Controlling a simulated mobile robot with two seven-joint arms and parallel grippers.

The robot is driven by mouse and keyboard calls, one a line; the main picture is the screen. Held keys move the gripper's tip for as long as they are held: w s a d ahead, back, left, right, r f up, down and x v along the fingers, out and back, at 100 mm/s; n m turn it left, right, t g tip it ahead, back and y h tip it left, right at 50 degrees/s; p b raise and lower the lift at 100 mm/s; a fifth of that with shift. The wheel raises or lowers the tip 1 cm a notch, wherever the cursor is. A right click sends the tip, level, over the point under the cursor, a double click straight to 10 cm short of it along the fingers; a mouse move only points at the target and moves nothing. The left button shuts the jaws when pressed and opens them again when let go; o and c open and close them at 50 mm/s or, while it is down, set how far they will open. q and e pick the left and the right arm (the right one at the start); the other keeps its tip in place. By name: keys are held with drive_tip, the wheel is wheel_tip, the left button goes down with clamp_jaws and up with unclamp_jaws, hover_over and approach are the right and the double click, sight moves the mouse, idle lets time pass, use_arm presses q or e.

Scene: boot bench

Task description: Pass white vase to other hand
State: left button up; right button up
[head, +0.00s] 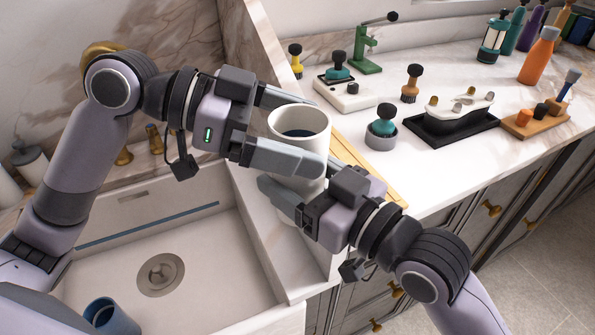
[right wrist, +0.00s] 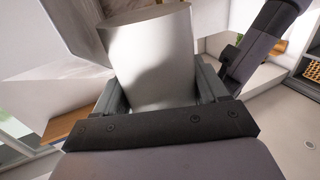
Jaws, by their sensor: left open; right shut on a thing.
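The white vase (head: 312,122) is a tall, open-topped cylinder with a dark inside, upright above the edge between sink and counter. My right gripper (head: 285,193) is shut on its lower part. In the right wrist view the vase (right wrist: 155,65) stands between the fingers of the right gripper (right wrist: 160,95). My left gripper (head: 318,130) is open around the upper part, one finger on the far side and one across the near side. Whether the left fingers touch the vase is not clear. The vase's lower middle is partly hidden by the grippers.
A white sink (head: 215,262) lies below my left arm, with a blue cup (head: 110,316) in it. The counter (head: 440,178) at right holds a black tray (head: 450,128), a grey round holder (head: 381,137), a wooden board (head: 535,124) and an orange bottle (head: 539,58). A wooden strip (head: 362,165) lies behind the vase.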

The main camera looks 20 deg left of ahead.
use_arm(q)
drive_tip(key=v, duration=1.1)
drive_tip(key=shift+a, duration=0.3)
drive_tip(key=shift+s+r, duration=0.1)
